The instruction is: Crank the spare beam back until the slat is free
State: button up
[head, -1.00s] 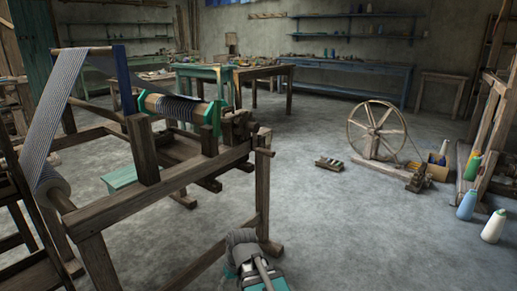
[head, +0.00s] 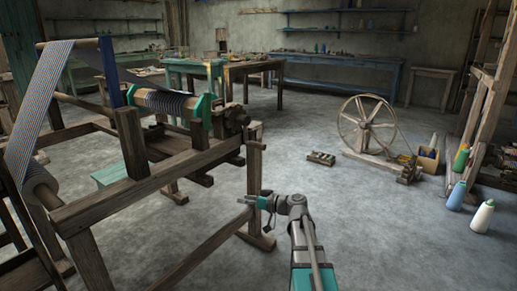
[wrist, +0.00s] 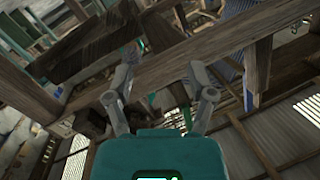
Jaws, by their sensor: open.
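The loom's beam with green end plates (head: 203,112) carries dark striped cloth or thread at the top right of the wooden loom frame (head: 150,188). A dark wooden wheel-like part (head: 237,117) sits at the beam's right end. I cannot make out a crank handle for certain, nor the slat. My gripper (head: 248,200) is near the loom's right front post, below the beam and apart from it as far as I can tell. In the wrist view my gripper (wrist: 162,90) has its two fingers spread, with loom timbers beyond and nothing held.
A pale striped cloth (head: 45,95) runs down to a roll (head: 35,180) at left. A spinning wheel (head: 368,125) and a small slotted rack (head: 321,158) stand on the floor to the right. Thread cones (head: 482,216) stand at far right. The floor between is clear.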

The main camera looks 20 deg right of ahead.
aim_at(259, 146)
jog(key=d+r+m+t+h, duration=0.1)
jog(key=d+r+t, duration=0.3)
jog(key=d, duration=0.4)
jog(key=d+r+t+h, duration=0.1)
jog(key=d+r+t, duration=0.3)
jog(key=d, duration=0.4)
jog(key=shift+w+d+m, duration=0.25)
jog(key=shift+w+m, duration=0.05)
jog(key=shift+m, duration=0.1)
jog(key=shift+w+a+r, duration=0.1)
jog(key=shift+w+r, duration=0.05)
jog(key=p+x, duration=0.4)
jog(key=x, duration=0.9)
jog(key=shift+w+p, duration=0.3)
jog(key=shift+p, duration=0.05)
grip_shut()
